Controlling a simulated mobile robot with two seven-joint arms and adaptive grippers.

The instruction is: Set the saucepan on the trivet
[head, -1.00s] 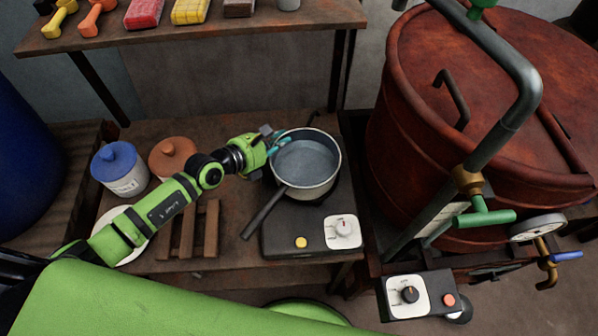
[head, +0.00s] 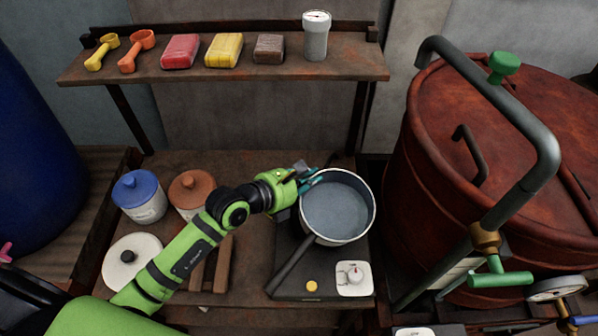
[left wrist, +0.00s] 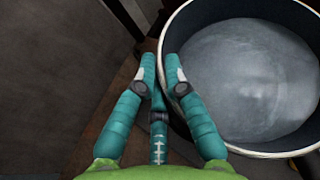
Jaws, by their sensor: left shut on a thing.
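The saucepan (head: 337,210), grey with a pale rim and a long dark handle, is over the black hotplate (head: 290,262); I cannot tell whether it touches. My left gripper (head: 312,180) is at the pan's upper left rim. In the left wrist view, the teal fingers (left wrist: 163,75) are shut on the wall of the saucepan (left wrist: 245,75), one finger inside and the others outside. The handle points to the lower left. The trivet (head: 222,264), brown wooden slats, lies left of the hotplate, partly hidden under my left arm. My right gripper is out of view.
A blue-lidded jar (head: 140,197), an orange-lidded jar (head: 190,192) and a white round lid (head: 132,260) with a dark knob stand left of my arm. A shelf (head: 350,67) with small items is behind. A big rusty vat (head: 440,190) with pipes stands close on the right.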

